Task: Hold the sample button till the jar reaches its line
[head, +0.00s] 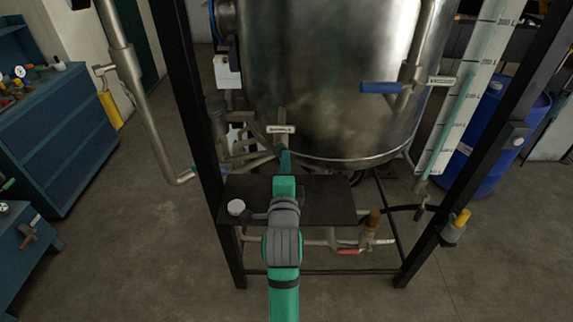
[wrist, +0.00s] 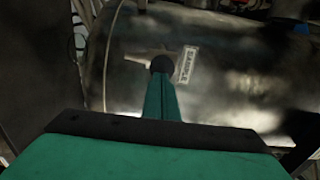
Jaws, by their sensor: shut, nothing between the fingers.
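My gripper (head: 285,160) reaches forward to the front of the steel tank. In the wrist view its green fingers (wrist: 161,92) are together, with nothing seen between them. A dark round tip (wrist: 161,64) shows at their end, beside the SAMPLE label (wrist: 186,64); I cannot tell whether it is the button or part of the fingers, nor whether anything is pressed. The label (head: 280,129) also shows just above my gripper in the head view. A small pale round-topped item (head: 236,207) stands on the dark shelf, possibly the jar; no line or level can be read on it.
The steel tank (head: 330,80) stands inside a black frame (head: 190,120). A blue-handled valve (head: 381,88) and a graduated sight gauge (head: 465,95) are at right. The dark shelf (head: 325,200) lies below my gripper, with red-handled piping (head: 349,251) under it.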

